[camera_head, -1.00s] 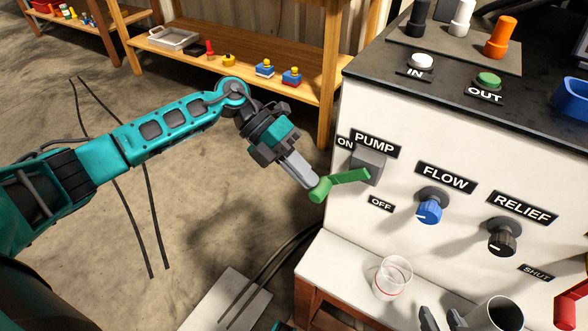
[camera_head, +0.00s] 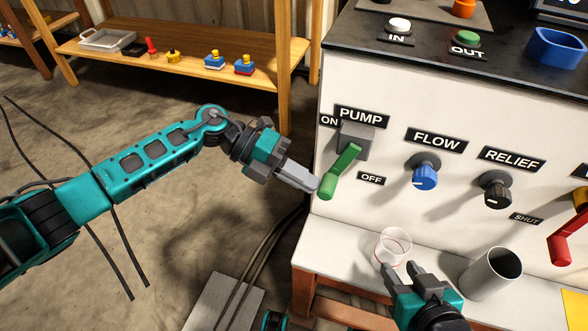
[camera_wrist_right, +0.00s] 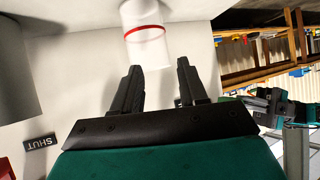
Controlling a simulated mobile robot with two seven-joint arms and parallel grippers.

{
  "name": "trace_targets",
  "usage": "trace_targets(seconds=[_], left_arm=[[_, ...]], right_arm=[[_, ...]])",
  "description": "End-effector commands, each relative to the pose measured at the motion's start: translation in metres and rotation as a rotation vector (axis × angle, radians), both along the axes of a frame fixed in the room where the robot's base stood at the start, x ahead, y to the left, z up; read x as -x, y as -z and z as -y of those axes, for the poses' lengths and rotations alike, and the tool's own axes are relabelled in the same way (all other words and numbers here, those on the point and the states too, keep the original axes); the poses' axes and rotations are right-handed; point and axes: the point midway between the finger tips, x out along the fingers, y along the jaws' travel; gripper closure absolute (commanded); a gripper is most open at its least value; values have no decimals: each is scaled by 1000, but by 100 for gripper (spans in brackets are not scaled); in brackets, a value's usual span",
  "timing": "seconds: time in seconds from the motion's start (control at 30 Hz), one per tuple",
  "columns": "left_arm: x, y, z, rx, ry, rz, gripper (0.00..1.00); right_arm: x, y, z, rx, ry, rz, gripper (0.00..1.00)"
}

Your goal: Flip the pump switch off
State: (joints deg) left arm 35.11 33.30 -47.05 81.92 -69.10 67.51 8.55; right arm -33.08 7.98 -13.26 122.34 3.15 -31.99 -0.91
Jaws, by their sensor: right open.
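The pump switch is a green lever (camera_head: 342,170) on a grey block (camera_head: 356,141), under the PUMP label (camera_head: 361,117) on the white panel.
A clear cup with a red line (camera_head: 393,246) stands on the white ledge (camera_head: 335,258), just beyond my right fingertips. A grey cylinder (camera_head: 490,272) stands to its right. Blue FLOW (camera_head: 425,173) and black RELIEF (camera_head: 496,190) knobs and a red lever (camera_head: 568,240) project from the panel.

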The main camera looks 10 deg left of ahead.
Motion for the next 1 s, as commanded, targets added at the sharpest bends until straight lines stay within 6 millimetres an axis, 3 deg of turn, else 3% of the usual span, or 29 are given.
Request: trace_targets(seconds=[0.5, 1.0], left_arm=[[4, 21, 28, -1, 0, 0, 100], [4, 24, 34, -2, -1, 1, 100]], right_arm=[[-1, -2, 3, 5, 4, 2, 57], [0, -1, 3, 6, 4, 1, 57]])
